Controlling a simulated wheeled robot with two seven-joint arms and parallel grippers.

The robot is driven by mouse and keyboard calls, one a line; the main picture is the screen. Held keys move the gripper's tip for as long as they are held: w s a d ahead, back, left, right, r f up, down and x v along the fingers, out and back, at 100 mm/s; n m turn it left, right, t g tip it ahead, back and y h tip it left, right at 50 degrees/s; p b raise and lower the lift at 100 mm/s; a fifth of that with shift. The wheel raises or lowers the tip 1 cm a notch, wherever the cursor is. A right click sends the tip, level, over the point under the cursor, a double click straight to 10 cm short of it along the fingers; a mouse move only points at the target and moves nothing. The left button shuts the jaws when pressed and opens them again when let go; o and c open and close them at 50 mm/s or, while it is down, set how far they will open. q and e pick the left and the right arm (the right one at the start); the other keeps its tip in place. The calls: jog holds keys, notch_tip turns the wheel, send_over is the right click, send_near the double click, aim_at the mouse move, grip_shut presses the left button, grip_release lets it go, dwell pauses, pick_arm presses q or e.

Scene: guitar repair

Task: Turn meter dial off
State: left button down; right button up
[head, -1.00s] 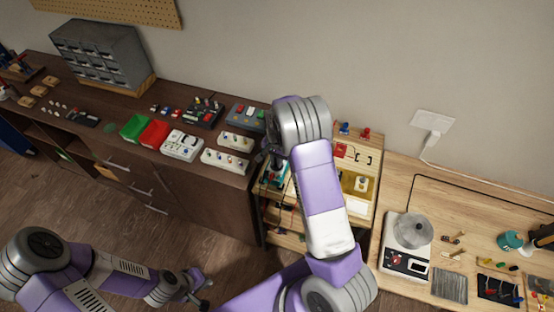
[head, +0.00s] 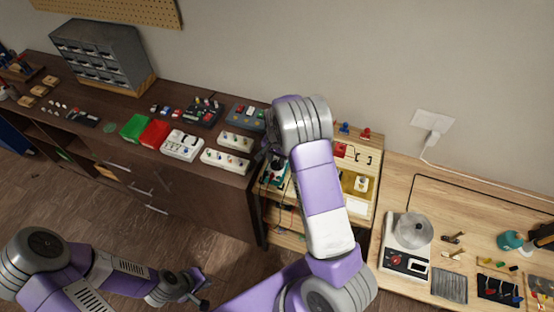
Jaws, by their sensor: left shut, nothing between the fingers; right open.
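A small teal and black device that looks like the meter (head: 276,174) sits on the light wooden stand, just left of my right forearm. Its dial is too small to make out, so I cannot tell its setting. My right gripper (head: 258,163) is open beside the meter's upper left; it is dark, small and partly hidden by my wrist, and I cannot tell whether it touches the meter. My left gripper (head: 205,291) is shut and empty, low in front of the dark cabinet, far from the meter.
The dark cabinet (head: 208,190) on the left carries pedals, boxes and a grey drawer unit (head: 100,55). A wooden bench (head: 390,185) on the right holds a scale (head: 405,262) and small tools. My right arm covers part of the stand (head: 372,150).

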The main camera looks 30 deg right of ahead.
aim_at(277, 163)
pick_arm(q)
jog(key=shift+r, duration=0.2)
pick_arm(e)
notch_tip(277, 163, up, 7)
jog(key=shift+r, duration=0.15)
dwell(0.4)
